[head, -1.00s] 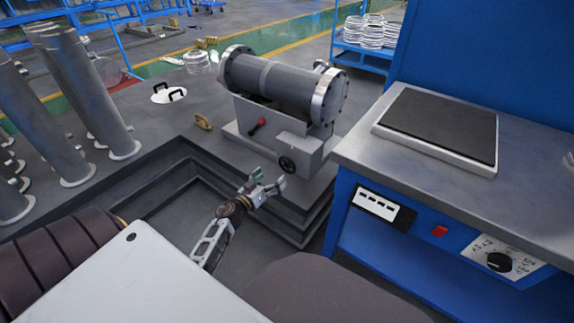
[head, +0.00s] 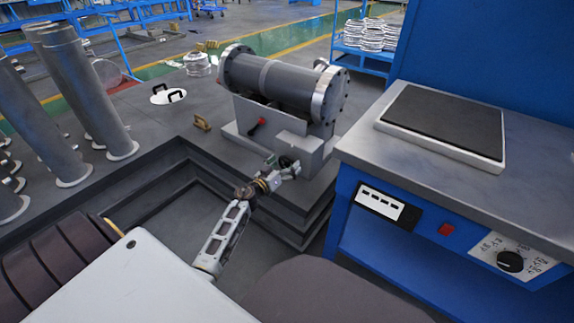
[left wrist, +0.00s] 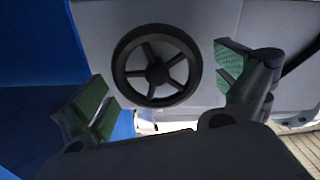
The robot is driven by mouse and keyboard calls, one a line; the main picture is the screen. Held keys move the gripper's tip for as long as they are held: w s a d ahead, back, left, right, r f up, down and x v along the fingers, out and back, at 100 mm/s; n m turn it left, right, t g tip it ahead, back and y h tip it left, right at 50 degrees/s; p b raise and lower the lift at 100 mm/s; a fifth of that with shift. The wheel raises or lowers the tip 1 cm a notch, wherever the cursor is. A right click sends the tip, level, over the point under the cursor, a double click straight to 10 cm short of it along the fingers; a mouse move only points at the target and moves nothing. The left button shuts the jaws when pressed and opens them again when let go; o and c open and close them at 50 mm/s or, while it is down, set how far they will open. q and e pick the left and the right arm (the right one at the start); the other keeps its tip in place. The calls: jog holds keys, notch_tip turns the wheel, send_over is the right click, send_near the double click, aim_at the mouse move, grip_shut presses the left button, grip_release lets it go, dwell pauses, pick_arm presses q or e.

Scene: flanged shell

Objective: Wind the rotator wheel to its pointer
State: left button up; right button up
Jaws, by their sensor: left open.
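The rotator wheel (left wrist: 157,75) is a black handwheel with several spokes on the grey front face of the rotator (head: 268,132). In the left wrist view it stands upright between the open fingers of my left gripper (left wrist: 160,95), apart from both green pads. In the head view my left gripper (head: 282,168) is in front of the wheel and mostly covers it. The flanged shell (head: 275,82), a grey cylinder with bolted end flanges, lies on top of the rotator. A red-knobbed lever (head: 262,121) is on its front. I cannot make out the pointer. My right gripper is not in view.
A blue workbench (head: 350,250) with a dark-topped plate (head: 440,125) stands close on the right. Several grey pipes (head: 75,85) stand at left. A stepped platform edge (head: 200,165) runs below the rotator.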

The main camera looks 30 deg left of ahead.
pick_arm(q)
jog(key=shift+w, duration=0.45)
jog(key=c, duration=1)
